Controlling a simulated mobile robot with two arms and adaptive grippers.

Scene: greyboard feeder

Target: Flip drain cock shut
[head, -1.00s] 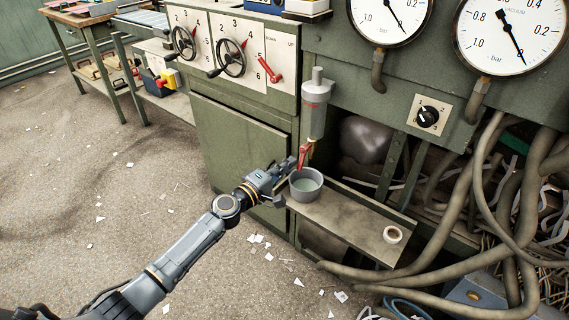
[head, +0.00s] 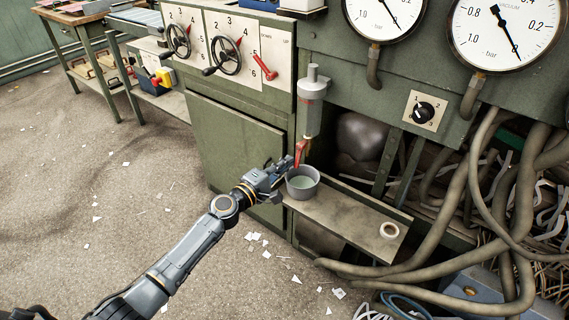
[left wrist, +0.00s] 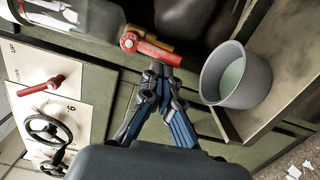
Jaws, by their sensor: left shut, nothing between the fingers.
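The drain cock's red lever (head: 301,151) hangs below the grey filter bowl (head: 312,104) on the cabinet front. In the left wrist view, the lever (left wrist: 153,50) lies roughly along the brass outlet, slightly slanted from its pivot. A grey cup (head: 301,190) with pale green liquid stands on the shelf below; it also shows in the left wrist view (left wrist: 228,92). My left gripper (head: 287,165) is shut and empty, just left of the lever. In the left wrist view, its fingertips (left wrist: 157,72) are right by the lever; I cannot tell whether they touch. My right gripper is out of view.
The narrow shelf (head: 345,222) also holds a roll of tape (head: 389,230). Thick hoses (head: 455,215) crowd the right side. A selector knob (head: 424,112) and gauges are on the panel above. The floor at left is open, with paper scraps.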

